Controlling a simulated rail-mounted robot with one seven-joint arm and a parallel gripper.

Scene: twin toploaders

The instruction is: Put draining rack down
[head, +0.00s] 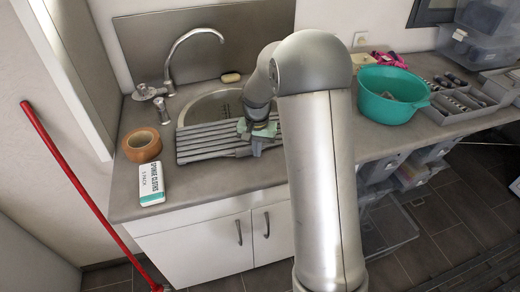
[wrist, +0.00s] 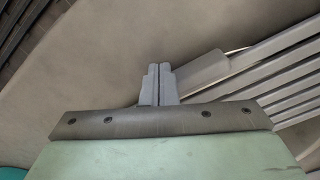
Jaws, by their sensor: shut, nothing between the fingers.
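The draining rack (head: 203,142) is a grey slatted panel lying over the front of the round sink (head: 213,104) on the counter. In the wrist view its slats (wrist: 285,72) run along the right side. My gripper (head: 257,150) is at the rack's front right part, low over the counter. In the wrist view my gripper (wrist: 158,72) has its two fingers together with nothing between them. The fingertips are beside a grey end piece of the rack; I cannot tell whether they touch it. My arm hides the rack's right end in the head view.
The tap (head: 175,62) stands behind the sink, with a soap bar (head: 231,77) nearby. A teal basin (head: 393,93) stands to the right. Bare counter (wrist: 100,50) lies before my fingers.

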